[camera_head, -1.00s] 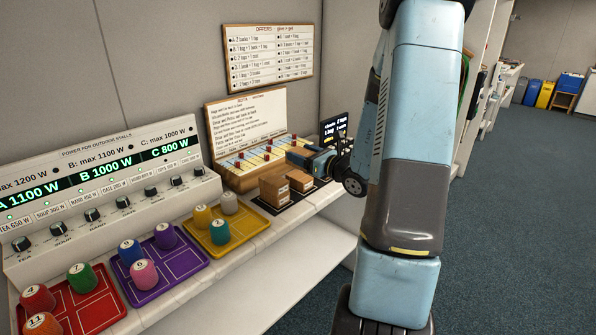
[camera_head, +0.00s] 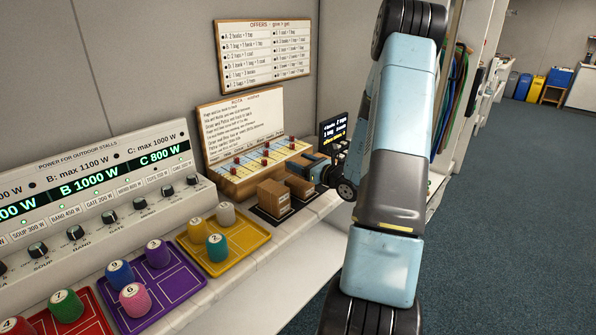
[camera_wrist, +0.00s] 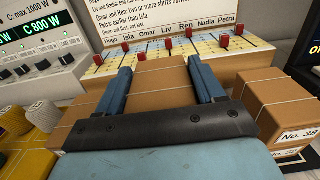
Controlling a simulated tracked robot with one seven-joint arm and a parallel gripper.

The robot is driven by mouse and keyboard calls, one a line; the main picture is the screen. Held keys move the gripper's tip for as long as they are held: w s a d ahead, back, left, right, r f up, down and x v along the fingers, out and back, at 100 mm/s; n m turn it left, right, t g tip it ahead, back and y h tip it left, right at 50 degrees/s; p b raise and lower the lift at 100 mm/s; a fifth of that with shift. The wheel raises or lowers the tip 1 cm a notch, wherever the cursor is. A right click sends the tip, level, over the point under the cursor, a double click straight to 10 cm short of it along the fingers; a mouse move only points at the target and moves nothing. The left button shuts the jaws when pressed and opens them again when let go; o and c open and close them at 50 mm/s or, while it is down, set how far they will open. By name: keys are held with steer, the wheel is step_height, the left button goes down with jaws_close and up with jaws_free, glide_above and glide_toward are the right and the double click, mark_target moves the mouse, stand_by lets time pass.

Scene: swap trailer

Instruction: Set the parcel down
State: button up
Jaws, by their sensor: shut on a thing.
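My gripper (camera_head: 303,167) reaches in from the right over the shelf, low beside the wooden rota board. In the wrist view its two blue fingers (camera_wrist: 160,88) are shut on a brown parcel (camera_wrist: 158,76), with the board just behind it. Another brown parcel labelled No. 38 (camera_wrist: 283,112) stands to the right of the gripper in that view. In the head view brown parcels show on dark mats: one (camera_head: 273,196) at the front left and one (camera_head: 300,187) just under the gripper. The underside of the held parcel is hidden, so I cannot tell whether it touches the shelf.
The rota board (camera_head: 250,180) with red pegs stands behind the parcels, a small dark screen (camera_head: 333,130) to its right. A yellow tray (camera_head: 250,244) with tokens lies left of the parcels, then a purple tray (camera_head: 185,285). Little bare shelf shows around the mats.

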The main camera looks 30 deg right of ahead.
steer(key=shift+w+d+f, duration=0.2)
steer(key=shift+w+f, duration=0.15)
steer(key=shift+f, duration=0.15)
steer(key=shift+w+f, duration=0.1)
steer(key=shift+f, duration=1.5)
steer(key=shift+f, duration=0.1)
steer(key=o, duration=1.1)
